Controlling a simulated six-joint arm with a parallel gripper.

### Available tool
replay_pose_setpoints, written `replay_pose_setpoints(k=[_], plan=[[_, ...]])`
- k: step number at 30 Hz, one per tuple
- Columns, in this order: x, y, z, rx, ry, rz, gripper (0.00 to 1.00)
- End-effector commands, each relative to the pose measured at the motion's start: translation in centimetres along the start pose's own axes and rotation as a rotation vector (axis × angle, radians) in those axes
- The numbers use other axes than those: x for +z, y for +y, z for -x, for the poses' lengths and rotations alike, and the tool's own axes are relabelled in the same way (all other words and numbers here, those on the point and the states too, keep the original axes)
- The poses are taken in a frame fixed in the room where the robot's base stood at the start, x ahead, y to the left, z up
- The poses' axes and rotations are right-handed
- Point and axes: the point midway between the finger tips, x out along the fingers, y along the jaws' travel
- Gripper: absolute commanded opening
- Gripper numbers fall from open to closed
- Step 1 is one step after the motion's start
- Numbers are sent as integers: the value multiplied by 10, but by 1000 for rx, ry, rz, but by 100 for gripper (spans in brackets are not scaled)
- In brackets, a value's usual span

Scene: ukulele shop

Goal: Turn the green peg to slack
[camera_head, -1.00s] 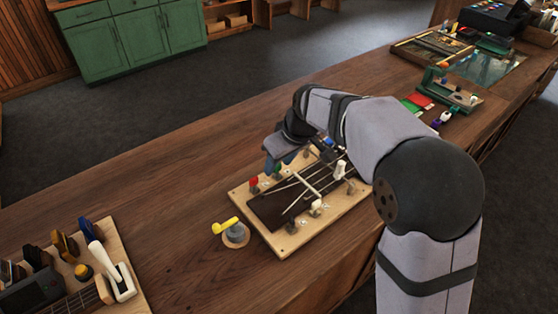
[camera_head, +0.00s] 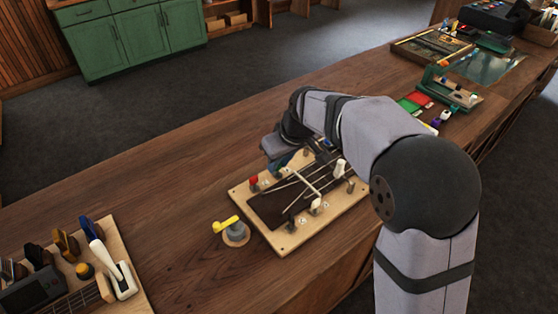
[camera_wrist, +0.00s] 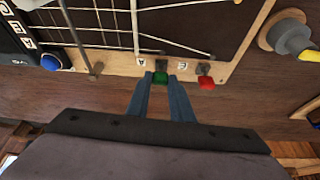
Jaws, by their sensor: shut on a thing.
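The green peg (camera_wrist: 160,77) stands at the edge of the pale wooden board (camera_head: 285,245), in the wrist view. My gripper (camera_wrist: 160,85) is shut on it, one blue-grey finger on each side. In the head view my gripper (camera_head: 280,161) is at the board's far edge, and its wrist partly hides that edge. The red peg (camera_wrist: 206,82) stands just right of the green one; it also shows in the head view (camera_head: 254,180). Strings (camera_wrist: 105,20) run over the dark neck in the middle of the board. The green peg's exact turn angle cannot be read.
A yellow-handled winder (camera_head: 226,224) on a round grey base stands left of the board. A tool rack (camera_head: 125,300) is at the lower left. Bare counter (camera_head: 150,215) lies between rack and board.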

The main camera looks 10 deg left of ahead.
Motion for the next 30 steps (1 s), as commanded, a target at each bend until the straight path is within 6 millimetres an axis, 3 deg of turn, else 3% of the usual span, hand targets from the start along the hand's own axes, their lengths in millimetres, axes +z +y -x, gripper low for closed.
replay_pose_setpoints(k=[30], plan=[[-3, -7, -3, 341, 2, -815, 0]])
